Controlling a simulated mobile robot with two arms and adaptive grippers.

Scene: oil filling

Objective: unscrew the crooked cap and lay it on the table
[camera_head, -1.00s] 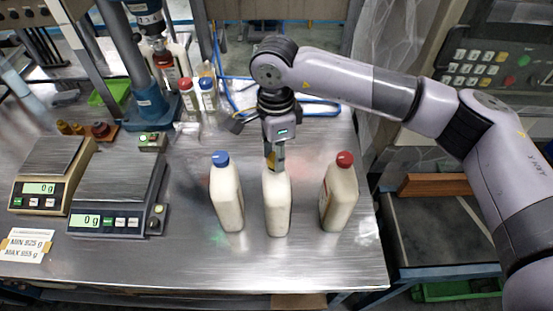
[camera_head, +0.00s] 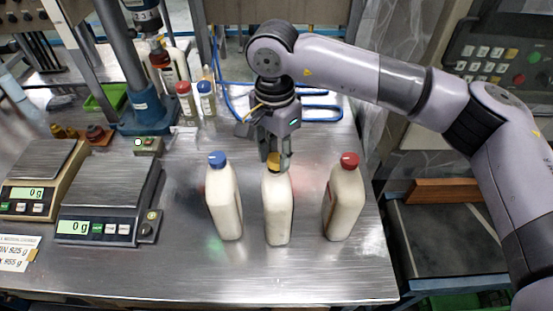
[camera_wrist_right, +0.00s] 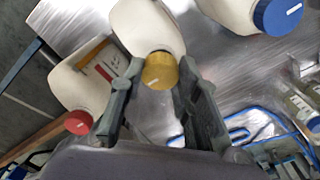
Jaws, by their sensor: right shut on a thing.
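The yellow cap (camera_head: 274,158) is on the neck of the middle cream bottle (camera_head: 277,212), partly hidden by my fingers. In the right wrist view the yellow cap (camera_wrist_right: 160,70) shows a white mark on top and sits between the two fingers. I cannot tell how far it tilts. My right gripper (camera_head: 274,164) points down over this bottle and is shut on the yellow cap; its fingers also show in the wrist view (camera_wrist_right: 160,76). The bottle stands upright on the metal table (camera_head: 190,275). My left gripper is not in view.
A blue-capped bottle (camera_head: 223,203) stands left of the middle one, a red-capped bottle (camera_head: 344,204) right. Two scales (camera_head: 108,200) (camera_head: 40,175) reading 0 g stand at the left. Smaller bottles (camera_head: 186,102) stand behind. The table front is clear.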

